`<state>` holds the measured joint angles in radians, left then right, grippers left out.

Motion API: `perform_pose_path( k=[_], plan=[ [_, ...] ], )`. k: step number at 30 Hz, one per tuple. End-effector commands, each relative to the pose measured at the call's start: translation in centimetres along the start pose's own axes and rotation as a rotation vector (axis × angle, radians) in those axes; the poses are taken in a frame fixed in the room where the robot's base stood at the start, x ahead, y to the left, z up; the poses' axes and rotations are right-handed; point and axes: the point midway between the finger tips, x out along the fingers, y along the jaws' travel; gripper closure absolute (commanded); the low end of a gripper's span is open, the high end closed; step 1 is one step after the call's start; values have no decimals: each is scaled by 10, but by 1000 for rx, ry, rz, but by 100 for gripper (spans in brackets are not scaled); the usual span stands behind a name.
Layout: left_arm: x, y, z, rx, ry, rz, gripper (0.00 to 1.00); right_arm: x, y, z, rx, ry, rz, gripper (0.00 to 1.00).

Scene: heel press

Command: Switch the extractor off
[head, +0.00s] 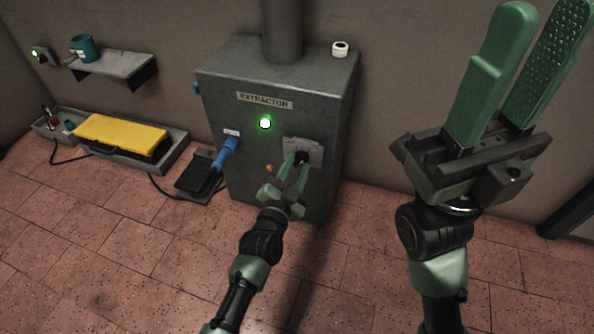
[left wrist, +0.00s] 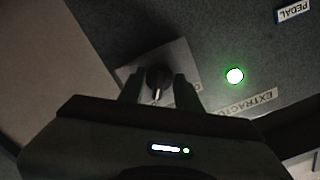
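The extractor (head: 262,140) is a grey metal cabinet with a label and a lit green lamp (head: 265,123); the lamp also glows in the left wrist view (left wrist: 234,76). A black rotary knob (left wrist: 158,77) sits on a light plate (head: 316,150) on its front. My left gripper (head: 298,157) is at this plate; in the left wrist view its fingers (left wrist: 159,82) stand on either side of the knob, with gaps visible. Whether they touch it farther in is hard to tell. My right gripper (head: 548,8) is raised near the camera, open and empty.
A blue handle (head: 227,150) sticks out left of the knob. A black pedal (head: 197,173) lies on the floor beside the cabinet. A tray (head: 172,158) with a yellow-topped item (head: 120,133) and a shelf (head: 118,64) with a teal mug (head: 85,47) are at left.

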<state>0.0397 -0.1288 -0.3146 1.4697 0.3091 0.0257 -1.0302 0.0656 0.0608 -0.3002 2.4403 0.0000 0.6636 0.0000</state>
Motion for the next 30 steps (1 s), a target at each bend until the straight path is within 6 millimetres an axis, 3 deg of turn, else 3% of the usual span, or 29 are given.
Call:
perform_pose_path(
  k=[9, 13, 30],
  plan=[
    [4, 0, 0, 0, 0, 1, 66, 2, 0, 0, -1, 5, -3, 64],
    [4, 0, 0, 0, 0, 1, 100, 2, 0, 0, -1, 5, -3, 64],
    [4, 0, -2, -112, -1, 2, 100, 6, 1, -2, 2, 1, 5, 64]
  ],
)
